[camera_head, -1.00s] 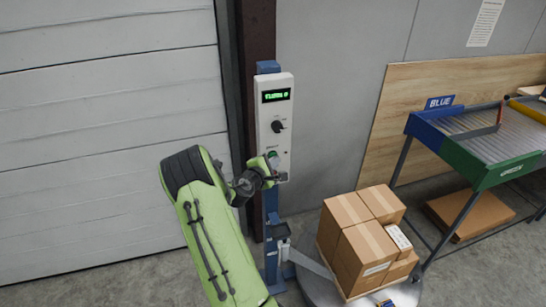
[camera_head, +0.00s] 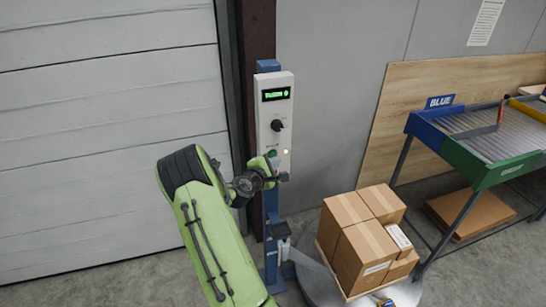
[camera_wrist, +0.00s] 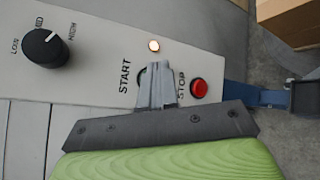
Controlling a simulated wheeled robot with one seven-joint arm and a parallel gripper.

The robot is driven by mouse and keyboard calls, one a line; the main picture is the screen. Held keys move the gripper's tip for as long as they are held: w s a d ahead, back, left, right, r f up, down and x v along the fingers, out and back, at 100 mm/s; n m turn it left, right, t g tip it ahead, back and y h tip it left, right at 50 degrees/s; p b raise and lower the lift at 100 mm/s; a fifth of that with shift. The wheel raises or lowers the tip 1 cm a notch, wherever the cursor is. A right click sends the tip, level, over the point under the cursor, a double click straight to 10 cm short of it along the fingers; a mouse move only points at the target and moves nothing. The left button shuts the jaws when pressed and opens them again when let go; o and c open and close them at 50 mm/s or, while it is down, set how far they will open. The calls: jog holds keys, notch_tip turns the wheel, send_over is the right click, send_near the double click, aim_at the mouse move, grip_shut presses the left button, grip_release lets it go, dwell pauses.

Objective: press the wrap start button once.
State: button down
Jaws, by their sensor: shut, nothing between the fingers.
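The wrap control box (camera_head: 274,108) is a white panel on a blue post, with a lit green display and a black knob. The green start button (camera_head: 272,154) is on its lower part. In the wrist view the start button (camera_wrist: 141,76) is mostly hidden behind my gripper (camera_wrist: 158,68), beside the word START. My gripper (camera_head: 278,168) is shut and empty, its tips at the panel by the button; I cannot tell whether they touch it. A small lamp (camera_wrist: 154,46) above the tips glows. The red stop button (camera_wrist: 199,89) lies just right of the fingers.
Strapped cartons (camera_head: 362,240) stand on a round turntable (camera_head: 318,290) to the right of the post. A roller conveyor (camera_head: 490,140) with blue and green sides is further right. A ribbed door (camera_head: 110,140) fills the left. Bare floor lies between.

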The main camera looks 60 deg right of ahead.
jog(key=shift+s+a, duration=0.1)
jog(key=shift+s+a+b, duration=1.05)
jog(key=shift+s+a, duration=0.75)
